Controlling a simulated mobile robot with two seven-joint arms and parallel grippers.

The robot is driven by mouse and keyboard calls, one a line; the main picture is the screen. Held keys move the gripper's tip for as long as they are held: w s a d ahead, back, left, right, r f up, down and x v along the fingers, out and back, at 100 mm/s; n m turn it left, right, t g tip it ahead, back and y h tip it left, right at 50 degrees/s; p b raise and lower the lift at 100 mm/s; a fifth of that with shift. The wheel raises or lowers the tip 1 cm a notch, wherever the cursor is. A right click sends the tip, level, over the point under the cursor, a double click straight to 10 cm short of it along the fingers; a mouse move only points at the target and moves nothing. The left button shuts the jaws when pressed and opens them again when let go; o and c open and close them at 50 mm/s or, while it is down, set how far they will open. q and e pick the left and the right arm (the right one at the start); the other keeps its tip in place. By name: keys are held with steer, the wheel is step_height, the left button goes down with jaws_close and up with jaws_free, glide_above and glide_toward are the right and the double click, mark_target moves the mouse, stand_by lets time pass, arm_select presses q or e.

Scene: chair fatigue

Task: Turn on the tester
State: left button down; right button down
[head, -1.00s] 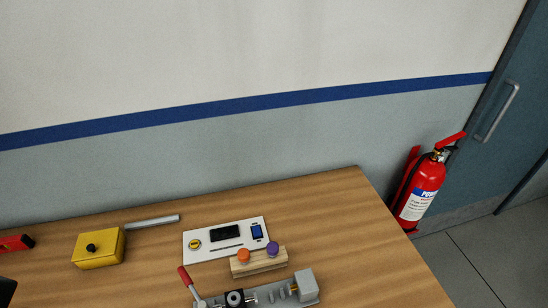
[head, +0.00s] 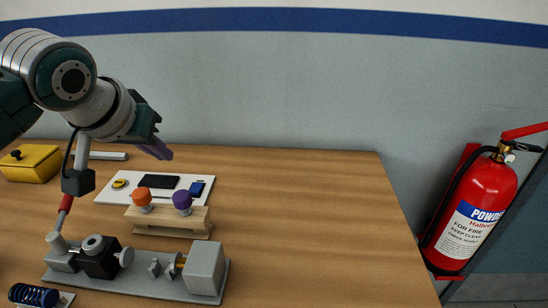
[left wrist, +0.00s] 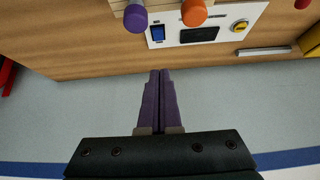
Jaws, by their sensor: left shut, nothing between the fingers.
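A white panel (head: 108,196) lies on the table, with a yellow round button (head: 119,184), a black display (head: 159,181) and a blue switch (head: 197,188). It also shows at the top of the left wrist view (left wrist: 217,21), with the blue switch (left wrist: 157,33) nearest my fingers. In front of it is a grey machine (head: 206,268) with a red-handled lever (head: 66,204). My left gripper (head: 168,155) is shut and empty, near the panel's back edge in the head view. In the left wrist view its purple fingers (left wrist: 159,73) are together and apart from the panel. My right gripper is not in view.
A wooden block (head: 168,221) with an orange knob (head: 142,197) and a purple knob (head: 182,201) stands between panel and machine. A yellow box (head: 30,165) is at left, a blue spring (head: 33,295) at front left. The table's right side is clear. A fire extinguisher (head: 470,215) stands beyond it.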

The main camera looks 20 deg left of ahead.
mark_target(195, 188)
arm_select(q)
steer(key=shift+w+f, duration=0.2)
steer(key=shift+w, duration=0.2)
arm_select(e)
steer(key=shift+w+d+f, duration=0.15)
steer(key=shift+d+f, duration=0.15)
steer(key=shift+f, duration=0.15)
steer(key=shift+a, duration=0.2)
